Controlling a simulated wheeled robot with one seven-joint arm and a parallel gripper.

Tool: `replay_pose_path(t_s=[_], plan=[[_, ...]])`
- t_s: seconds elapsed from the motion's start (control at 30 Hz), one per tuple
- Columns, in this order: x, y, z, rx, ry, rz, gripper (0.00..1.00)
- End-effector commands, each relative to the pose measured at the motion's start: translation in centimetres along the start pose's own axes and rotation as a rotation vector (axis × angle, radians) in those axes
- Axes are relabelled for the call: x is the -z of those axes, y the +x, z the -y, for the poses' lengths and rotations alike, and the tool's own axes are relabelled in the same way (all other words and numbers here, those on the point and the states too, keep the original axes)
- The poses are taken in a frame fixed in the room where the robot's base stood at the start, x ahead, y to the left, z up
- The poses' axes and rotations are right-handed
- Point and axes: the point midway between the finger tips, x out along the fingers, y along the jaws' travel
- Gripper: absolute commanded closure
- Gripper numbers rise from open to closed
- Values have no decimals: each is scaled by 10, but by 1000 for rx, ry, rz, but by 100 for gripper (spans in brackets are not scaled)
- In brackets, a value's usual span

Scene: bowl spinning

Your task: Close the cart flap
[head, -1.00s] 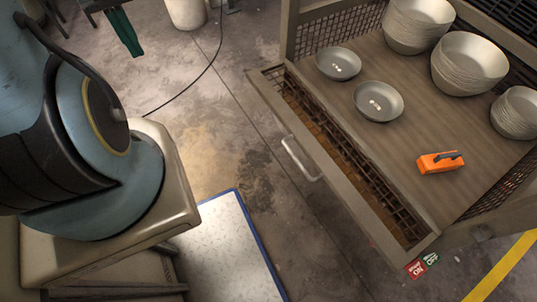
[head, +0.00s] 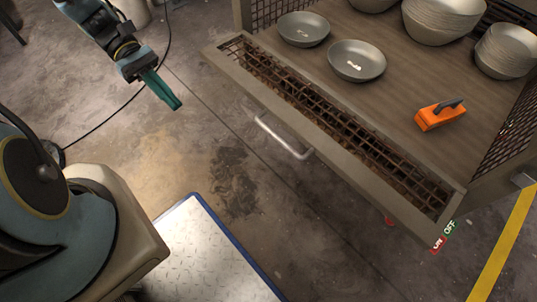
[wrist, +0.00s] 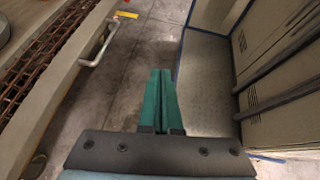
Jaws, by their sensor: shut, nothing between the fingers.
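The cart flap (head: 330,151) is a framed mesh panel on the front of the cart. It is tilted outward and down from the shelf, with a silver bar handle (head: 283,138) on its outer face. In the wrist view the flap's mesh (wrist: 50,62) and handle (wrist: 99,45) are at the upper left. My gripper (head: 177,104) has green fingers, shut and empty. It is in the air left of the flap, clear of it. In the wrist view its fingertips (wrist: 160,74) point down the aisle, to the right of the handle.
The cart shelf (head: 400,85) holds two single bowls (head: 357,61), stacks of bowls (head: 443,20) and an orange tool (head: 440,115). A blue-edged platform (head: 205,255) lies at lower left. A cable (head: 115,112) crosses the floor. The floor before the flap is clear.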

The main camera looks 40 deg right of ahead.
Motion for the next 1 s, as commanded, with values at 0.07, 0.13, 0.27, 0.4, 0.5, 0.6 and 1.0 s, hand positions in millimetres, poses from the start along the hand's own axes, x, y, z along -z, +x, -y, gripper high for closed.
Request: replay_pose_path(t_s=[0.07, 0.13, 0.27, 0.4, 0.5, 0.6, 1.0], plan=[[36, 42, -21, 9, -30, 146, 100], [52, 68, -38, 18, -57, 268, 100], [80, 112, -66, 38, -107, 499, 100], [112, 156, -92, 65, -155, 750, 100], [136, 183, -106, 85, -185, 923, 100], [158, 204, -116, 103, -207, 1073, 100], [176, 228, -125, 130, -230, 1285, 100]])
